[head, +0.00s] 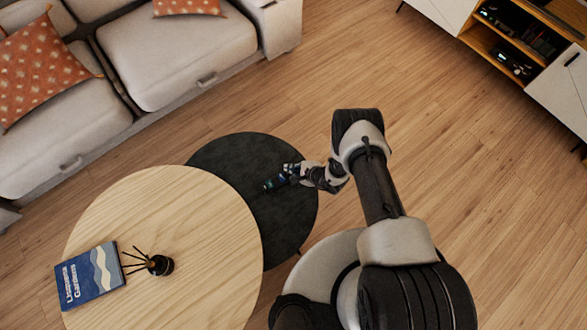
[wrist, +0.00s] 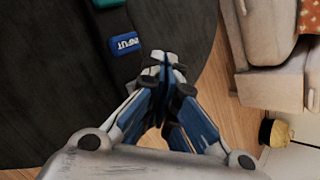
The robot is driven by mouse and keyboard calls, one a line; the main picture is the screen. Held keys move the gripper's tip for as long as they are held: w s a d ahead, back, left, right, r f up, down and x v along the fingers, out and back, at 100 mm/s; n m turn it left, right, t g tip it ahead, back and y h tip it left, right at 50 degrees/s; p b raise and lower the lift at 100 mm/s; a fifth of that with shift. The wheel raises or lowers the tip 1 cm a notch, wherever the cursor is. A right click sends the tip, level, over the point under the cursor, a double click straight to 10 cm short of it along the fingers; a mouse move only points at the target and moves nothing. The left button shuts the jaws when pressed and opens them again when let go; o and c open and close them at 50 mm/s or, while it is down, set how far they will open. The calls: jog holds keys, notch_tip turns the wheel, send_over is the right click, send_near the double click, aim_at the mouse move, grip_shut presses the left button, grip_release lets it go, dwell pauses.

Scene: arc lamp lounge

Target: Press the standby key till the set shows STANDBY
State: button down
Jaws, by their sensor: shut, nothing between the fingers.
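My gripper (head: 284,177) is shut and empty, low over the dark round table (head: 229,152). In the wrist view its fingertips (wrist: 165,64) meet near the table's curved edge. A blue key (wrist: 125,43) marked INPUT sits on the dark surface just beyond and left of the fingertips, apart from them in the picture. A teal key (wrist: 108,3) is cut off by the top edge, and its label cannot be read. I see no key marked STANDBY. The set's screen is in neither view.
A light wood round table (head: 190,225) overlaps the dark one and bears a blue book (head: 90,274) and a reed diffuser (head: 160,265). A grey sofa (head: 175,50) stands behind. A media cabinet (head: 552,82) stands at top right. Wood floor (head: 330,80) between is clear.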

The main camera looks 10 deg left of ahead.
jog(key=shift+r, duration=0.3)
notch_tip(320, 180, up, 5)
jog(key=p, duration=0.4)
dwell(1.0)
